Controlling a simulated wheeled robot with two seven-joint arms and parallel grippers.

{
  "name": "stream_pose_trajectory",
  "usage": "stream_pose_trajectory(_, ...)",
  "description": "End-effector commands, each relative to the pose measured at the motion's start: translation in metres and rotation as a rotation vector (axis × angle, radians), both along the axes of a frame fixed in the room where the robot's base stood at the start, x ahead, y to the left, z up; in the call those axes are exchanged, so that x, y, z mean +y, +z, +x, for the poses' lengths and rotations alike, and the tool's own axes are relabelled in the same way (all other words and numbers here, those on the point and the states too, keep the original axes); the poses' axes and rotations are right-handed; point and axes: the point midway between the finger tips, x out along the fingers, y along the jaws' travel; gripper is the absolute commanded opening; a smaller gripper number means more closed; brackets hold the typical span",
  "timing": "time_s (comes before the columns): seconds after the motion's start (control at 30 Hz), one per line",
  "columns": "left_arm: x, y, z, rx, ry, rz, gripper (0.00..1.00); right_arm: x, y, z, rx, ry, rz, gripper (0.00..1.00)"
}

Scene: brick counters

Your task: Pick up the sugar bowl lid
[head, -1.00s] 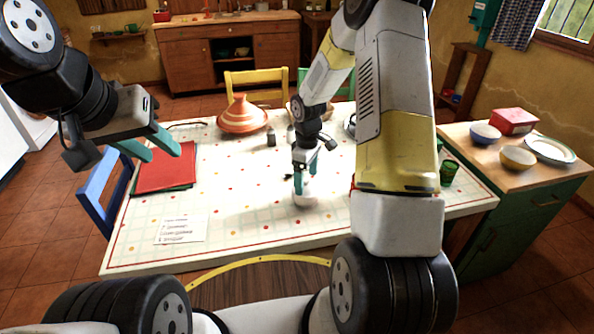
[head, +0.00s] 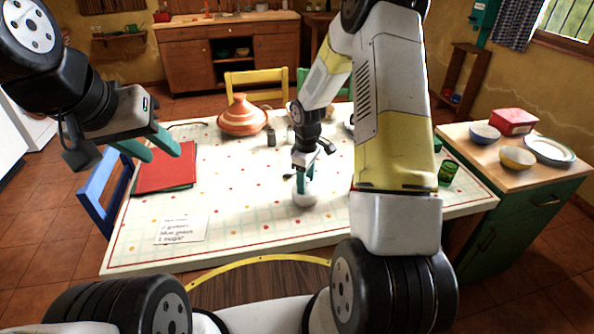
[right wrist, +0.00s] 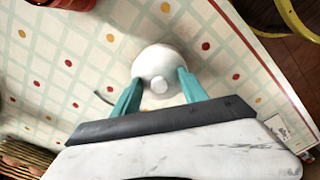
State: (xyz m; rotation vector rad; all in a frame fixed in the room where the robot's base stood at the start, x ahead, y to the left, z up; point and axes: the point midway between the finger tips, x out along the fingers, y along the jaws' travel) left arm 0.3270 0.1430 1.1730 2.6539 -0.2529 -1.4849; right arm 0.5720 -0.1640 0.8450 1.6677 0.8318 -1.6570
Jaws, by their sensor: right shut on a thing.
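The white sugar bowl (head: 305,200) stands on the table near its front middle. In the right wrist view its round white lid (right wrist: 157,62) shows from above, with a small pale knob in the middle. My right gripper (head: 304,184) points down at the top of the bowl and is shut on the lid, a finger on either side of the knob. Whether the lid is clear of the bowl cannot be told. My left gripper (head: 160,146) is open and empty, over the left side of the table by the red folder.
The red folder (head: 165,170) and a written note (head: 181,229) lie on the tablecloth (head: 240,225). A side counter (head: 490,165) holds bowls, plates and a red box.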

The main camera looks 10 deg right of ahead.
Motion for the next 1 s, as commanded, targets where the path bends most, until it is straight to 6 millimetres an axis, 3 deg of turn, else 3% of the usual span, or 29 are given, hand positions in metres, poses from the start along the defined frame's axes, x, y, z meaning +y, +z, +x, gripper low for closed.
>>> stream_pose_trajectory(0.33,0.0,0.0,0.0,0.0,0.0,0.0,0.36,-0.002,-0.002,-0.005,0.013,-0.002,-0.001,0.08)
stream_pose_trajectory(0.37,0.0,0.0,0.0,0.0,0.0,0.0,0.36,-0.002,0.0,-0.005,0.013,-0.002,-0.001,0.0)
stream_pose_trajectory(0.6,0.0,0.0,0.0,0.0,0.0,0.0,0.36,-0.001,0.031,-0.003,0.008,-0.003,0.0,0.0)
stream_pose_trajectory(1.0,0.0,0.0,0.0,0.0,0.0,0.0,0.36,0.096,0.041,0.024,0.005,0.004,0.0,0.0)
